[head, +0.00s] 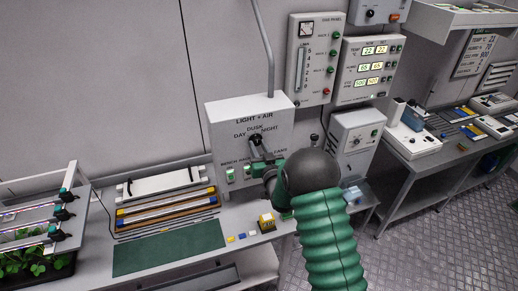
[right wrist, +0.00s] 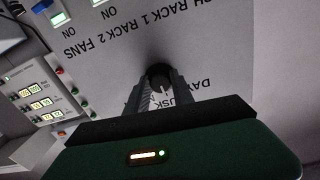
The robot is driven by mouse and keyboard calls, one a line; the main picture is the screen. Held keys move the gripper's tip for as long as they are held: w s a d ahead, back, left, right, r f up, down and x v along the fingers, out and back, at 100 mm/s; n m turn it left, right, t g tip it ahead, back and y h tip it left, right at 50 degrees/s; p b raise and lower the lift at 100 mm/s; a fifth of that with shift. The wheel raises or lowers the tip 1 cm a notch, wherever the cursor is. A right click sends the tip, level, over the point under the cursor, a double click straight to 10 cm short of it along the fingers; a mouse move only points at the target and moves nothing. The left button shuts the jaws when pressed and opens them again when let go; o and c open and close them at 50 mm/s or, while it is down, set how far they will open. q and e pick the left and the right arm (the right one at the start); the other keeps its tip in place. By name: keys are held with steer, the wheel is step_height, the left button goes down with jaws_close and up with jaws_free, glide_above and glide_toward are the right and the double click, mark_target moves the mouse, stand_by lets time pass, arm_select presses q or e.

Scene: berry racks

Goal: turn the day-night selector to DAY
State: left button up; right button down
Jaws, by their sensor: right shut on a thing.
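The day-night selector is a dark round knob (head: 255,138) on the front of the white LIGHT + AIR box (head: 222,113). DAY, DUSK and NIGHT are printed around it. My right gripper (head: 259,151) reaches the box from the lower right and is shut on the knob. In the right wrist view, upside down, the knob (right wrist: 160,74) sits between the fingertips of my right gripper (right wrist: 161,82). A small pale mark shows on the knob, but I cannot tell which label it points to. NIGHT is hidden there. My left gripper is not in view.
Green-lit switches (head: 231,175) sit low on the box, close to my gripper. The gas panel (head: 316,60) and a display panel (head: 369,70) are up to the right. The bench below holds a green mat (head: 170,248), a yellow block (head: 267,222) and small coloured pieces.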

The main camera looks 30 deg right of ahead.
steer(key=shift+s+d+f+n+b, duration=0.1)
steer(key=shift+f+n+b, duration=0.05)
steer(key=shift+n+b, duration=5.3)
steer(key=shift+m+b, duration=0.65)
steer(key=shift+b, duration=0.1)
steer(key=c, duration=1.5)
jaws_free()
steer(key=o, duration=0.4)
steer(key=shift+s+r, duration=0.1)
steer(key=shift+r, duration=0.1)
